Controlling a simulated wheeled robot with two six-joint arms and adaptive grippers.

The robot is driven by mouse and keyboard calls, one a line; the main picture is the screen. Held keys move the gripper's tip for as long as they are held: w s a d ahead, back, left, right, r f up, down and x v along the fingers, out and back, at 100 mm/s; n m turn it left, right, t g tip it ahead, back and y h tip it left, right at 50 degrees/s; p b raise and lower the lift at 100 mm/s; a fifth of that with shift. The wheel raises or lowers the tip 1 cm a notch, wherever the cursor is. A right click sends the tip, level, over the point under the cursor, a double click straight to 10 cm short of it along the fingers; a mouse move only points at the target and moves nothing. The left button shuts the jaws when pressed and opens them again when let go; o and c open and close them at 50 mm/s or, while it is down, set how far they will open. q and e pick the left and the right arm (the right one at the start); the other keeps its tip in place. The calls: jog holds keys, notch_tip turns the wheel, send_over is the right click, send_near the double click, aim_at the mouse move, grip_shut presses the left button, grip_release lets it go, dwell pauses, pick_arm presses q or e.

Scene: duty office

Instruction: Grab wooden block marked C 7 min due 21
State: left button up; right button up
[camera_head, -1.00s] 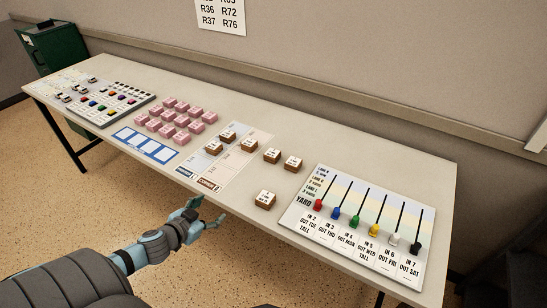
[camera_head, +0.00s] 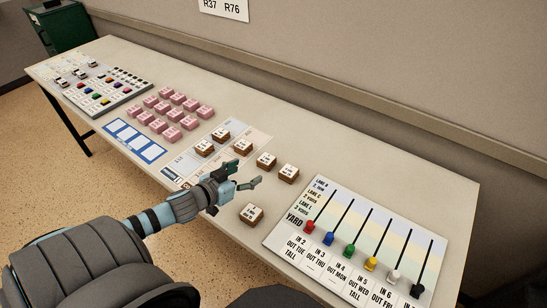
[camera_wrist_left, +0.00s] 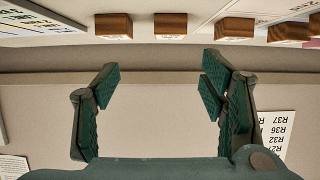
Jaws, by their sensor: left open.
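Several wooden blocks with white labelled tops are on the table. One block (camera_head: 251,213) lies nearest the front edge, two more (camera_head: 266,160) and (camera_head: 288,172) sit to its upper right, and others (camera_head: 220,135) stand on a printed mat (camera_head: 257,143). The labels are too small to read, so I cannot tell which is C 7 min due 21. My left gripper (camera_head: 250,175) is open and empty, over the table between the front block and the rear pair. In the left wrist view its fingers (camera_wrist_left: 158,90) are spread, with several blocks (camera_wrist_left: 170,25) along the top edge. My right gripper is not seen.
A yard board (camera_head: 352,245) with coloured sliders lies at the right. Pink blocks (camera_head: 178,115) and a blue-framed card (camera_head: 135,139) lie left of the mat. A grey board (camera_head: 105,93) is at the far left. The wall (camera_head: 380,70) runs behind the table.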

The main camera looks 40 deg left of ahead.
aim_at(262, 163)
pick_arm(q)
jog(key=w+f+b, duration=0.1)
jog(key=b, duration=0.2)
jog(key=w+a+f+b, duration=0.1)
jog(key=w+f+b, duration=0.1)
jog(key=b, duration=0.1)
jog(key=shift+a, duration=0.1)
jog(key=b+x, duration=0.2)
jog(key=x, duration=0.1)
jog(key=b+x, duration=0.2)
jog(key=x, duration=0.2)
jog(key=shift+w+a+r, duration=0.1)
jog(key=shift+a, duration=0.1)
jog(key=shift+w, duration=0.25)
jog(key=shift+r, duration=0.1)
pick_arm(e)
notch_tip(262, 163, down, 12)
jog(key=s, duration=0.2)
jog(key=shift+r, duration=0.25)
pick_arm(q)
jog(key=c, duration=1.2)
jog(key=shift+c, duration=0.2)
jog(key=shift+r, duration=0.1)
